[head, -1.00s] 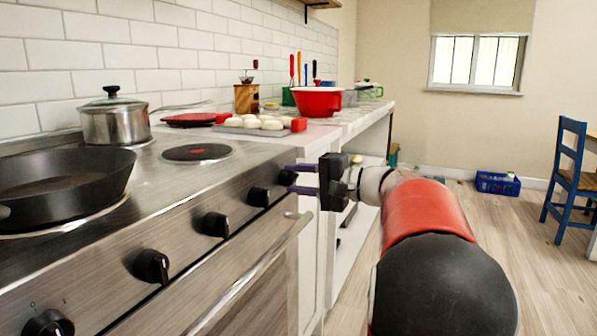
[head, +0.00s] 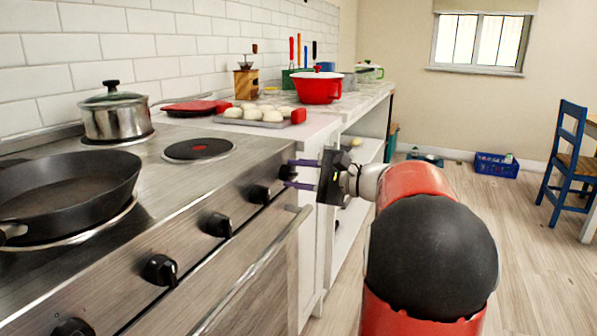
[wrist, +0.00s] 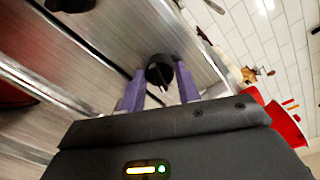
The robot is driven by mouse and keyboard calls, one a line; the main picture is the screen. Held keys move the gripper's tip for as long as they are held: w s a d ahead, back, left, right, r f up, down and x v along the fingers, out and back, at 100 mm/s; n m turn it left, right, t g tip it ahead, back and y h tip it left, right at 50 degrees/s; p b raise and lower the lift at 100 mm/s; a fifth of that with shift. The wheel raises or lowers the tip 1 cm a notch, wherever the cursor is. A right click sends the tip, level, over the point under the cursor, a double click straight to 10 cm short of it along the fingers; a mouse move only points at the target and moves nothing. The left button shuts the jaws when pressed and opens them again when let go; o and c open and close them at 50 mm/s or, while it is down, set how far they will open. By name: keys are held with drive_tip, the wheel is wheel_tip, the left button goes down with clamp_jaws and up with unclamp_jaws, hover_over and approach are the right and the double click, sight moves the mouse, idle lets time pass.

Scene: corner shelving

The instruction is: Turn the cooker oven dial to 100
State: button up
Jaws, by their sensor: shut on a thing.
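The cooker (head: 225,180) has a steel front panel with a row of black dials. The farthest dial (head: 287,172), at the panel's right end, sits between the purple fingers of my gripper (head: 291,174). In the wrist view this black dial (wrist: 159,70) shows between the two fingertips of my gripper (wrist: 160,82), which is shut on it. Its pointer and any numbers cannot be read. The neighbouring dial (head: 259,194) is just left of my gripper. The oven handle (head: 255,270) runs below the dials.
A black frying pan (head: 70,185) and a lidded steel pot (head: 116,115) stand on the hob. The counter beyond holds a baking tray (head: 262,123) with pale rolls and a red pot (head: 318,88). Open wooden floor (head: 530,240) lies to the right.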

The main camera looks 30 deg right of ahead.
drive_tip(key=shift+f, duration=0.1)
drive_tip(key=o, duration=1)
drive_tip(key=v, duration=0.8)
drive_tip(key=shift+b, duration=0.3)
drive_tip(key=shift+w, duration=0.1)
